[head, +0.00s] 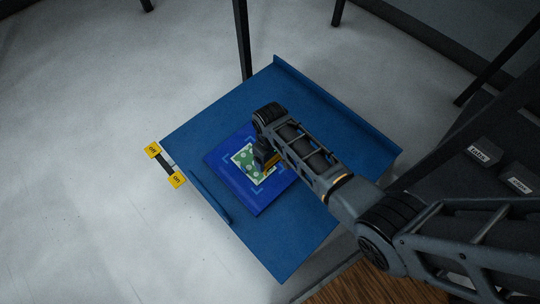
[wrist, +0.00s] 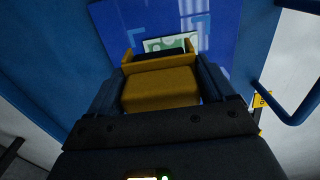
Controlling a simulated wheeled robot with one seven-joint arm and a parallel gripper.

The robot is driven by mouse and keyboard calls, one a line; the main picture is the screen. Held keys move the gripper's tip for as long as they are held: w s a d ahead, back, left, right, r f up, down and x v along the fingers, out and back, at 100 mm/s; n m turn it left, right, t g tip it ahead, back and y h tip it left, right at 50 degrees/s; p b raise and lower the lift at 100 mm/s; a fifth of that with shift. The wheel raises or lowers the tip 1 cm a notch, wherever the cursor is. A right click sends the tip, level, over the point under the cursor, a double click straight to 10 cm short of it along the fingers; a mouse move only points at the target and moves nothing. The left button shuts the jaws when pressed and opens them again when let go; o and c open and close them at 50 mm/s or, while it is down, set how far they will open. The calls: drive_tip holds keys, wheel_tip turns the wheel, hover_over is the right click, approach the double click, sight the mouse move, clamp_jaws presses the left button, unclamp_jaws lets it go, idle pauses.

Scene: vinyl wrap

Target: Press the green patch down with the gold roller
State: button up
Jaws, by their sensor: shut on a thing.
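The green patch (head: 240,157) has light spots and a pale border, and lies on a darker blue panel (head: 254,204) on the blue table. My arm and gripper cover its right part in the head view. In the wrist view only a strip of the patch (wrist: 164,44) shows beyond the roller. The gold roller (wrist: 160,88) is between my gripper's fingers (wrist: 160,90), its yellow frame and dark roller end pointing at the patch. My gripper is shut on it. A bit of gold also shows in the head view (head: 271,161). I cannot tell whether the roller touches the patch.
The blue table (head: 285,250) has a raised back edge and a blue handle bar (head: 211,197) at its left. A switch with yellow "off" and "on" labels (head: 165,164) sits beyond the left edge. Dark labelled bins (head: 484,151) stand at right.

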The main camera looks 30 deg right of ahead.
drive_tip(key=shift+f+b, duration=2.8)
drive_tip(key=shift+f, duration=0.05)
drive_tip(key=shift+f+b, duration=0.5)
drive_tip(key=shift+f, duration=0.3)
drive_tip(key=shift+w, duration=0.1)
drive_tip(key=shift+w+a+b, duration=0.25)
drive_tip(key=shift+w+b, duration=0.3)
drive_tip(key=shift+w, duration=0.45)
drive_tip(key=shift+w+a+b, duration=0.2)
drive_tip(key=shift+w+b, duration=0.5)
drive_tip(key=shift+w, duration=0.35)
drive_tip(key=shift+w+a, duration=0.1)
drive_tip(key=shift+w, duration=0.45)
drive_tip(key=shift+w+a, duration=0.1)
drive_tip(key=shift+w, duration=0.4)
